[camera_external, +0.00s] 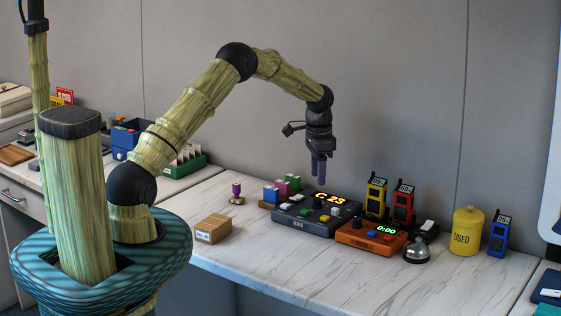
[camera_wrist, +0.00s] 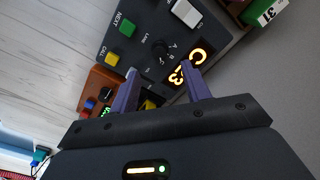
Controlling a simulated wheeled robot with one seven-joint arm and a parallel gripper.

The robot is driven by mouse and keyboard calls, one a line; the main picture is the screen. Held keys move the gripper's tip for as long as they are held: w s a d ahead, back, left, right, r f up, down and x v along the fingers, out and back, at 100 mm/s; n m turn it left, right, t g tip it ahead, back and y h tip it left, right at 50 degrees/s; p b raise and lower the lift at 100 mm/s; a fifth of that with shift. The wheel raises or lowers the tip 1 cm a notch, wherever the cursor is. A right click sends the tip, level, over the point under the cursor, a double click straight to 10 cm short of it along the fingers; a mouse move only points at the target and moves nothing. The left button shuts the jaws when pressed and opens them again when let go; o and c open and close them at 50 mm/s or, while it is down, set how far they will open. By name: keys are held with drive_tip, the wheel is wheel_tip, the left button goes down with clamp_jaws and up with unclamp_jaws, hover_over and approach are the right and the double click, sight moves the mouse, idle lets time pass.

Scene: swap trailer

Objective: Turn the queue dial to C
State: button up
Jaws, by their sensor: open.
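The queue console (camera_external: 317,216) is a dark grey box on the marble-look counter, with a lit display (camera_external: 330,199) that reads C 23. In the wrist view the queue dial (camera_wrist: 159,48) is a small black knob on the console, with letters beside it. I cannot tell exactly where its pointer stands. White, green and yellow buttons, including a green NEXT button (camera_wrist: 127,28), sit around it. My gripper (camera_external: 318,174) is open and empty, pointing down above the back of the console. In the wrist view its purple fingers (camera_wrist: 159,72) are apart, with the dial just beyond their tips.
An orange timer box (camera_external: 362,236) reading 0:00 and a bell (camera_external: 417,250) stand right of the console. Yellow (camera_external: 376,197) and red (camera_external: 403,204) handsets stand behind them. A cardboard box (camera_external: 213,228) and a purple-topped stamp (camera_external: 236,192) are left. The front counter is clear.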

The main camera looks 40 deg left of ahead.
wheel_tip(320, 180, up, 10)
idle(0.3)
idle(0.3)
drive_tip(key=s+a+r+n+t+p, duration=0.1)
drive_tip(key=s+a+n+p, duration=0.1)
drive_tip(key=s, duration=0.8)
drive_tip(key=s+a+r+n+p, duration=0.2)
drive_tip(key=s+a+n, duration=0.1)
drive_tip(key=s, duration=0.8)
drive_tip(key=s+a+r+n+t+p, duration=0.1)
drive_tip(key=s+a+r+n+p, duration=0.1)
drive_tip(key=s, duration=0.8)
drive_tip(key=shift+s+a+r+n+t, duration=0.2)
drive_tip(key=shift+s+a+n+t, duration=0.1)
drive_tip(key=shift+a+n, duration=0.4)
